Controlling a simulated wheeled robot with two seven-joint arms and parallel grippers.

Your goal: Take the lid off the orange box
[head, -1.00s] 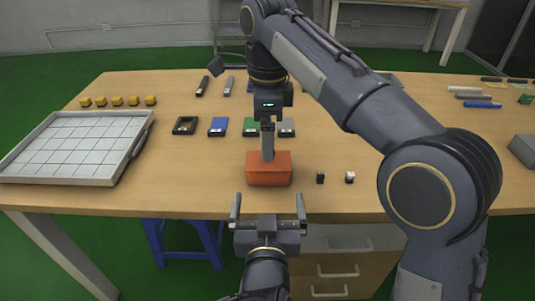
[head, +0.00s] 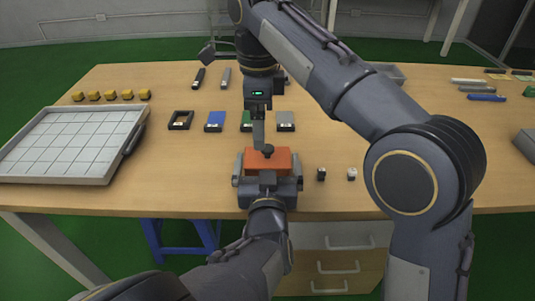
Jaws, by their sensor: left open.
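The orange box (head: 281,160) stands on the table near its front edge, with a small dark knob (head: 265,152) on top. The seam of its lid cannot be made out. My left gripper (head: 267,166) is open, in front of the box, with one finger on each side of it; contact is not clear. It hides the lower front of the box. My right gripper (head: 259,132) points down just above and behind the knob. Its fingers are seen edge-on, so their gap is hidden.
A white gridded tray (head: 70,145) lies at the left, with several yellow blocks (head: 110,95) behind it. Blue (head: 215,121) and grey (head: 285,121) flat cases lie behind the box. Two small dark pieces (head: 336,174) stand to its right.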

